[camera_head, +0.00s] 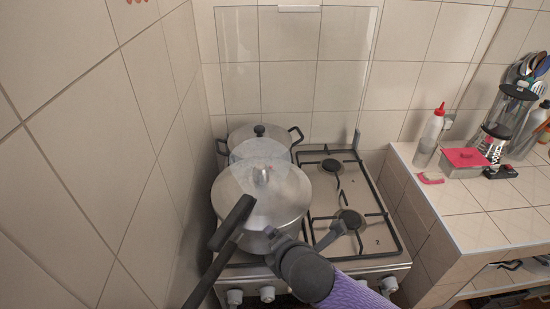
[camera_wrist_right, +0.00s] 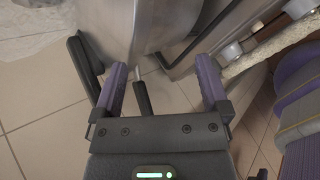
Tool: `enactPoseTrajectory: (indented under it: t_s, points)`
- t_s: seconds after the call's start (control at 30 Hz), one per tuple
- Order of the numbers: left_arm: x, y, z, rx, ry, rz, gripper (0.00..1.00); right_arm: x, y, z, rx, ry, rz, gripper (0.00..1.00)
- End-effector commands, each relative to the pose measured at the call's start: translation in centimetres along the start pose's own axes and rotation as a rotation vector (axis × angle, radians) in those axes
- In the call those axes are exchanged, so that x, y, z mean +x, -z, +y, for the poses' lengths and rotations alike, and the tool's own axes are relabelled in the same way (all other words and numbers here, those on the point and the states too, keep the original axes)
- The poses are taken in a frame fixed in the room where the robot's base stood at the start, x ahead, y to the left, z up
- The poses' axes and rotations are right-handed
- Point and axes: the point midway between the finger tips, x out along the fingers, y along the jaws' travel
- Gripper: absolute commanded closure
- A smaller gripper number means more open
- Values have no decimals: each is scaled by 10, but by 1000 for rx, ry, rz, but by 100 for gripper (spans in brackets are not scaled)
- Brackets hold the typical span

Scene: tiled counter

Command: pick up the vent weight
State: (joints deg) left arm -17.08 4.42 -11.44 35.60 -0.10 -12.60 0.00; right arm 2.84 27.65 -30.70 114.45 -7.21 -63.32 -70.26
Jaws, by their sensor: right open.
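The vent weight (camera_head: 262,176) appears as a small metal piece standing on the lid of a large silver pressure cooker (camera_head: 285,205). The cooker sits on the front left of the stove, with a long dark handle (camera_head: 232,222) pointing toward me. My right gripper (camera_head: 303,236) is open and empty at the front right of the cooker, below and to the right of the vent weight. In the right wrist view its purple fingers (camera_wrist_right: 160,82) are apart, with the cooker's metal side (camera_wrist_right: 145,25) just beyond them. The vent weight is not visible there. My left gripper is out of view.
A second lidded pot (camera_head: 258,133) stands behind the cooker. The right burners (camera_head: 350,218) are bare under black grates. A tiled wall closes off the left side. The counter (camera_head: 470,205) at right holds a red-lidded box (camera_head: 463,163) and a bottle (camera_head: 432,130).

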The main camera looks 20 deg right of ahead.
Motion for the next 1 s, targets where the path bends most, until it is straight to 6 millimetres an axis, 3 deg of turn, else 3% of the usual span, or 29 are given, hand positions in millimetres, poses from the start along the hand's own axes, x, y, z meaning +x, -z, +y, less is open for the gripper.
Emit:
enactPoseTrajectory:
  t_s: [0.3,0.43,0.53,1.0]
  points:
    - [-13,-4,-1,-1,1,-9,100,-16,-45,83,-823,-174,-186,5]
    - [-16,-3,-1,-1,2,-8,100,-22,-59,103,-1065,-194,-265,5]
    - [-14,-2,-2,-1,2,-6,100,-12,-63,111,-1136,-195,-289,5]
    - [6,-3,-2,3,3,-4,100,68,-68,132,-1134,-196,-286,5]
